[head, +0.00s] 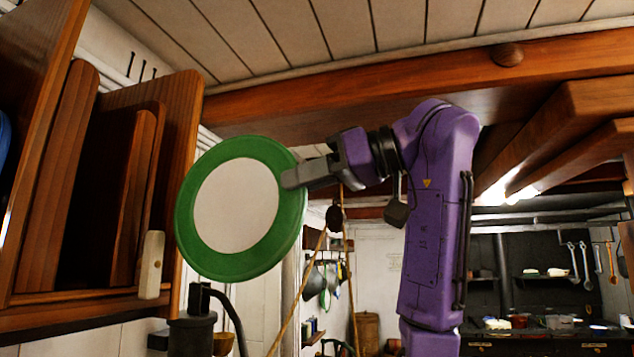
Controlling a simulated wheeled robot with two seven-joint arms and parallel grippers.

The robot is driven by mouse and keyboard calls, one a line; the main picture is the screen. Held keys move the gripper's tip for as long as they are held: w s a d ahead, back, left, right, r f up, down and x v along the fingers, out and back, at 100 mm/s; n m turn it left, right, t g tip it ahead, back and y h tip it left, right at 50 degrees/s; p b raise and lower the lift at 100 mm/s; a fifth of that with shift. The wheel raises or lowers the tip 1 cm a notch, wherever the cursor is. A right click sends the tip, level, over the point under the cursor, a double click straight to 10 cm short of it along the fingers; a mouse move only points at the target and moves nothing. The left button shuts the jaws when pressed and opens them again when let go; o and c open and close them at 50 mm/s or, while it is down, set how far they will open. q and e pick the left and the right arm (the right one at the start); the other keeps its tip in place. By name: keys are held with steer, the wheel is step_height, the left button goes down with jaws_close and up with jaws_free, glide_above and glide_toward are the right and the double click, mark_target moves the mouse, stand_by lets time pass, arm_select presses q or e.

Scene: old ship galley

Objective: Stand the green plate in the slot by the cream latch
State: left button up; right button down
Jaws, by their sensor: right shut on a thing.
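The green plate (284,235) has a green rim and a pale centre, and it stands nearly upright in the air, facing me. My right gripper (293,178) is shut on the plate's right edge. The wooden rack (185,130) with upright slots is on the left, its dividers standing side by side. The cream latch (151,265) is at the rack's front lower right corner. The plate is to the right of the latch, apart from it in the picture. The slot (95,220) beside the latch looks dark and empty. My left gripper is not in view.
A blue thing (3,145) shows at the far left edge in the rack. A dark pipe fitting (192,325) stands below the plate. A wooden beam (400,85) runs overhead. Ropes and hanging pans (314,282) are behind, and a galley counter (540,335) is at far right.

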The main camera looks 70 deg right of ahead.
mark_target(263, 179)
steer(key=shift+w+a, duration=0.2)
steer(key=shift+w, duration=0.65)
steer(key=shift+w+d, duration=0.2)
steer(key=shift+w, duration=0.25)
steer(key=w, duration=0.6)
steer(key=shift+a, duration=0.4)
steer(key=shift+s+r, duration=0.15)
steer(key=shift+w+a+f+p, duration=0.15)
steer(key=shift+w, duration=1.8)
steer(key=shift+w+a+f+p, duration=0.15)
steer(key=shift+w, duration=1.8)
